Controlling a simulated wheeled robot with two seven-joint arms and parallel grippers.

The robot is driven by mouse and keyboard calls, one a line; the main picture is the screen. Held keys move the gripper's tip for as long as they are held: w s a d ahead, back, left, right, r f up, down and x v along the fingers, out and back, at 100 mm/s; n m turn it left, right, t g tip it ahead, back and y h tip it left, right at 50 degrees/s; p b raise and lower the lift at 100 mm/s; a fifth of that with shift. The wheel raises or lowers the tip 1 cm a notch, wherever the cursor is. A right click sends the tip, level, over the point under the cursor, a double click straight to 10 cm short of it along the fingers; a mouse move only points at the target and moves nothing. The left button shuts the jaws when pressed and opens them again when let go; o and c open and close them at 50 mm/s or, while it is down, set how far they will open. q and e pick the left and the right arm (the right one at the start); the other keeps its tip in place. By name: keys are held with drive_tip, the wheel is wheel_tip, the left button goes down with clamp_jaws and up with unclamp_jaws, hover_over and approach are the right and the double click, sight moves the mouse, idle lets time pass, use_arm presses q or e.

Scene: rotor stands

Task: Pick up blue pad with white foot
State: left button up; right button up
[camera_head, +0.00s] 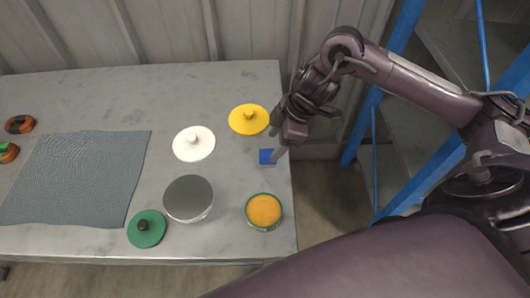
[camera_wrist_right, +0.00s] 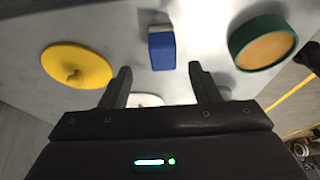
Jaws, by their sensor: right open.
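The blue pad (camera_head: 266,157) stands near the right edge of the grey table. In the right wrist view the blue pad (camera_wrist_right: 162,50) shows a pale grey-white part (camera_wrist_right: 159,28) at its far end. Nothing is held. My left gripper is not in view.
Near the pad are a yellow knobbed disc (camera_head: 249,119), a white knobbed disc (camera_head: 194,143) and a green-rimmed round piece with orange top (camera_head: 264,211). A grey-topped round piece (camera_head: 188,198), a green disc (camera_head: 147,229) and a grey mat (camera_head: 76,178) lie farther left.

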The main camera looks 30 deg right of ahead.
sight(269, 153)
drive_tip(key=shift+a+f, duration=0.15)
drive_tip(key=shift+f, duration=0.25)
drive_tip(key=shift+a+f, duration=0.15)
drive_tip(key=shift+f, duration=0.15)
drive_tip(key=x, duration=0.4)
drive_tip(key=shift+s+f, duration=0.1)
drive_tip(key=shift+f, duration=0.1)
drive_tip(key=c, duration=1.1)
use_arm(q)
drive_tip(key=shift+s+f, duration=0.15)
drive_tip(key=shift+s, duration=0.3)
use_arm(e)
drive_tip(key=shift+o, duration=0.2)
drive_tip(key=shift+r, duration=0.15)
